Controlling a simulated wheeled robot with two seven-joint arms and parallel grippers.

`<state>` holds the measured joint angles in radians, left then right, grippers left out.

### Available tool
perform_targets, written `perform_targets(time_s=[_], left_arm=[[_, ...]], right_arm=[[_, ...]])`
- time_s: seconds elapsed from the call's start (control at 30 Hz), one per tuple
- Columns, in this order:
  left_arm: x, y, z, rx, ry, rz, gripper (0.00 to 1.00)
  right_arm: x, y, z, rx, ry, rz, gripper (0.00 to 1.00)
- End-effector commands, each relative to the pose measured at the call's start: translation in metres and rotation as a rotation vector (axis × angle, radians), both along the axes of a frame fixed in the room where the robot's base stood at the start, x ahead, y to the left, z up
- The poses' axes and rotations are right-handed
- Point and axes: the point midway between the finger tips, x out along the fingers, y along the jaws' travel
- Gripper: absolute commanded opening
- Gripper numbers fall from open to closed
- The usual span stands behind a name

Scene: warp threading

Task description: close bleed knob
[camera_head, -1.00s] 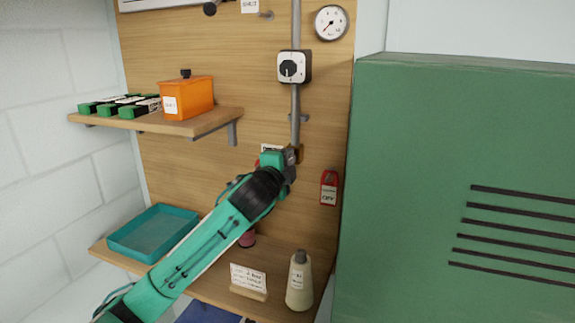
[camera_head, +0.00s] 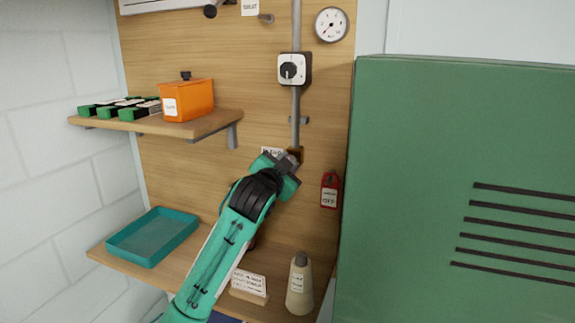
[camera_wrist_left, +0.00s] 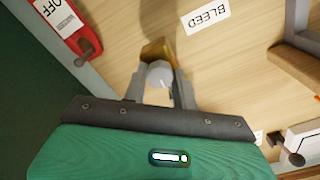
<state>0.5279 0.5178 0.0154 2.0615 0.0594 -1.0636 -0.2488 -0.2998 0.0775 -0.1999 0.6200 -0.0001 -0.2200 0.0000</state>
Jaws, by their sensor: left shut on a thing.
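The bleed knob (camera_wrist_left: 159,74) shows in the left wrist view as a grey round knob on a brass body (camera_wrist_left: 157,50), beside a white BLEED label (camera_wrist_left: 208,16). My left gripper (camera_wrist_left: 160,92) is shut on the knob, with one finger on each side of it. In the head view my left gripper (camera_head: 290,162) is at the brass fitting (camera_head: 295,153) at the foot of the grey pipe (camera_head: 296,118). The gripper hides the knob and part of the BLEED label (camera_head: 270,152) there. My right gripper is not in view.
A red OFF tag (camera_head: 329,190) hangs right of the gripper, near the large green cabinet (camera_head: 420,130). A black-and-white dial switch (camera_head: 292,69) and a gauge (camera_head: 331,24) are above. A cream bottle (camera_head: 300,285) and a teal tray (camera_head: 150,238) stand on the lower shelf.

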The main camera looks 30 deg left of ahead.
Motion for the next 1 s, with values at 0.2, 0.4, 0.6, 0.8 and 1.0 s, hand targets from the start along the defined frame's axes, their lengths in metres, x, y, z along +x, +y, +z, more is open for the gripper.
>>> perform_targets(time_s=[0.2, 0.4, 0.6, 0.8, 1.0], left_arm=[[0.0004, -0.0002, -0.0020, -0.062, -0.011, -0.001, 0.05], [0.0004, -0.0003, -0.0022, -0.079, -0.014, 0.000, 0.05], [0.0004, -0.0003, -0.0022, -0.080, -0.013, -0.001, 0.05], [0.0004, -0.0003, -0.0022, -0.079, -0.014, 0.000, 0.43], [0.0002, -0.0001, -0.0011, -0.077, -0.016, 0.000, 0.49]], right_arm=[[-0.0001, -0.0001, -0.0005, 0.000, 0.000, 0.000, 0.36], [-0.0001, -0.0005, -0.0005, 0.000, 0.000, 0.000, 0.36], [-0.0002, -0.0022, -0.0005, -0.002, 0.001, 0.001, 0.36], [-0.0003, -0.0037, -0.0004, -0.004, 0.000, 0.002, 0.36], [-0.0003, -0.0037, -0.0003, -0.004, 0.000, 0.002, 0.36]])
